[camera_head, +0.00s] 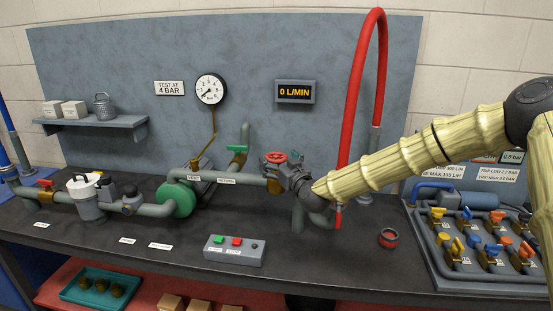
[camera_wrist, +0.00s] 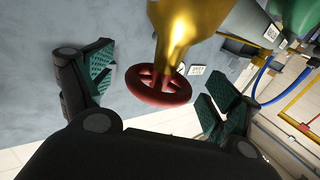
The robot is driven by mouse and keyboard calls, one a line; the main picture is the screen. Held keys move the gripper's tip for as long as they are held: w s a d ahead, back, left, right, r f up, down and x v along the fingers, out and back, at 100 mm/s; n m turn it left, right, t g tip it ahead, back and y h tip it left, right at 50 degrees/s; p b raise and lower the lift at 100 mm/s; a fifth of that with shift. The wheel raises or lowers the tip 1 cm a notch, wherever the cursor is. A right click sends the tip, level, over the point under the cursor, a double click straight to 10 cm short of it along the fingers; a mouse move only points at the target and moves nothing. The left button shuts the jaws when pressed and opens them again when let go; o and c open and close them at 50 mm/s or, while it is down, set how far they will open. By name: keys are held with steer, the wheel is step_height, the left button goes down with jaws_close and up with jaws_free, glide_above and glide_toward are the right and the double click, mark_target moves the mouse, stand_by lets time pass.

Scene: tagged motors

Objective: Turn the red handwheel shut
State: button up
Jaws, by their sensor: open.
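In the wrist view a red spoked handwheel (camera_wrist: 143,92) on a brass body shows between my fingers. My gripper (camera_head: 292,174) is close beside the handwheel, at its right in the head view. In the wrist view my gripper (camera_wrist: 155,82) is open, one toothed green pad on each side of the wheel with gaps visible. I see no clear contact. The fingertips are small and partly merged with the valve in the head view.
A gauge (camera_head: 211,89) and a display (camera_head: 295,92) reading 0 L/MIN are on the back panel. A red hose (camera_head: 352,105) rises behind my arm. A button box (camera_head: 234,250) and a red cup-like piece (camera_head: 388,238) stand in front. A valve manifold (camera_head: 440,278) is right.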

steer(key=shift+w+a, duration=0.35)
steer(key=shift+w, duration=0.25)
steer(key=shift+c, duration=0.3)
steer(key=c, duration=1)
steer(key=shift+m+h, duration=0.3)
steer(key=shift+h, duration=0.1)
steer(key=shift+a+m+t+h, duration=0.15)
steer(key=shift+m+t+h, duration=0.45)
steer(key=shift+m+h, duration=0.8)
steer(key=m+h, duration=0.1)
steer(key=h, duration=0.2)
steer(key=m+h, duration=0.1)
steer(key=h, duration=0.1)
steer(key=shift+m+h+p, duration=0.35)
steer(key=shift+m+h, duration=0.05)
steer(key=m+g+h, duration=0.1)
steer(key=m+h, duration=0.1)
steer(key=h, duration=0.2)
steer(key=m+g+h, duration=0.1)
steer(key=m+h, duration=0.2)
steer(key=h, duration=0.1)
steer(key=shift+m+g+p, duration=0.3)
steer(key=shift+p, duration=0.05)
steer(key=shift+m+g+h, duration=0.3)
steer(key=shift+h, duration=0.2)
